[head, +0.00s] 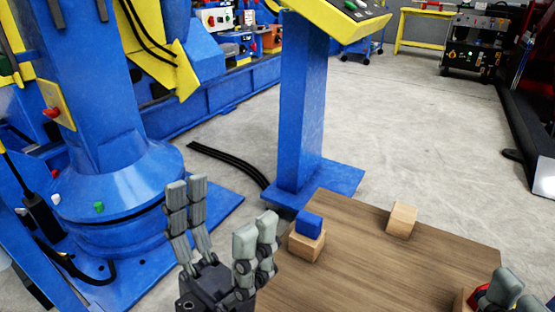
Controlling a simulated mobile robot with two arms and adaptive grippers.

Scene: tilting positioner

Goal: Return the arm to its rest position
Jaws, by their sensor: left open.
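My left gripper (222,212) is open and empty, its fingers pointing up, at the left edge of the wooden table (375,268). A blue block (309,224) sits on top of a wooden block (306,246), to the right of my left gripper and apart from it in the picture. My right gripper (507,288) is cut off at the bottom right corner, so its jaw state is unclear. A red piece (479,296) shows beside it, mostly hidden.
Another wooden block (401,219) stands near the table's far edge. A blue pedestal (303,110) with a yellow control panel stands behind the table. A large blue machine (117,165) is at the left. The table's middle is clear.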

